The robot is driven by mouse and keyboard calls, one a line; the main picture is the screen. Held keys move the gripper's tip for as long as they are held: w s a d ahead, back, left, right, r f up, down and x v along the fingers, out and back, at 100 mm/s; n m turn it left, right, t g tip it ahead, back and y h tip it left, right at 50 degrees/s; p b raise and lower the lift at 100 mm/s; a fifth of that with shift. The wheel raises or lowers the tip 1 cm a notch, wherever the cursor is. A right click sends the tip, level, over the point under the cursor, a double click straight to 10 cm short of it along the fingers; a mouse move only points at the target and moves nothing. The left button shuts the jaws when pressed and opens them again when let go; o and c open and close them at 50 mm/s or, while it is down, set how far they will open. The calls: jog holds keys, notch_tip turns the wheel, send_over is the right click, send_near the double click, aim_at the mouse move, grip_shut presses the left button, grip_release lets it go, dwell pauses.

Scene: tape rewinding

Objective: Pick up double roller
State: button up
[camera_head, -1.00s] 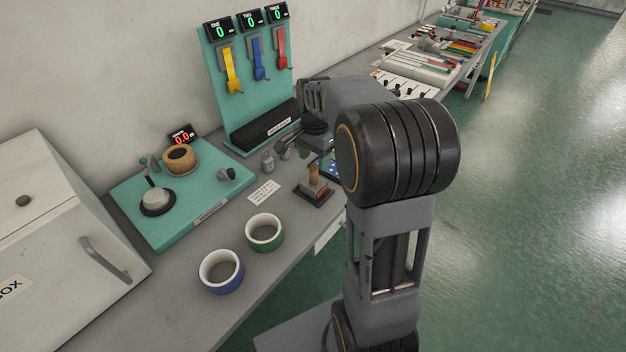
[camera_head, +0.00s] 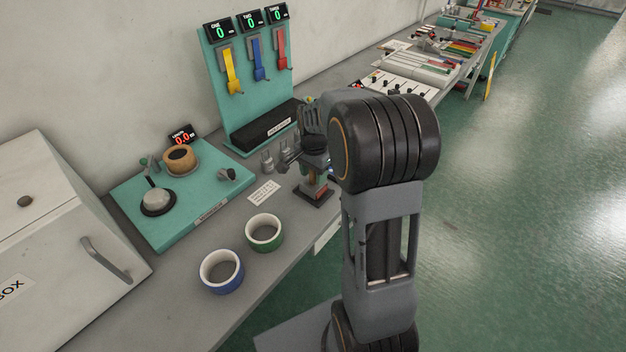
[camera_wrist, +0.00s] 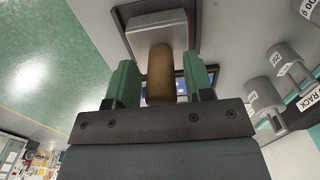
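A tool with a brown wooden handle (camera_head: 309,184) stands on a dark square base on the bench. It is the thing at my gripper, but I cannot tell for sure that it is the double roller. In the wrist view its handle (camera_wrist: 160,72) rises from a grey block. My gripper (camera_wrist: 159,62) has its two green fingers apart, one on each side of the handle, with a narrow gap on both sides. In the head view my gripper (camera_head: 317,168) is just above the tool and partly hides it.
Grey labelled cylinders (camera_head: 267,161) stand close beside my gripper. The bench's front edge is near.

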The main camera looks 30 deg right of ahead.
grip_shut()
jog(key=shift+r, duration=0.25)
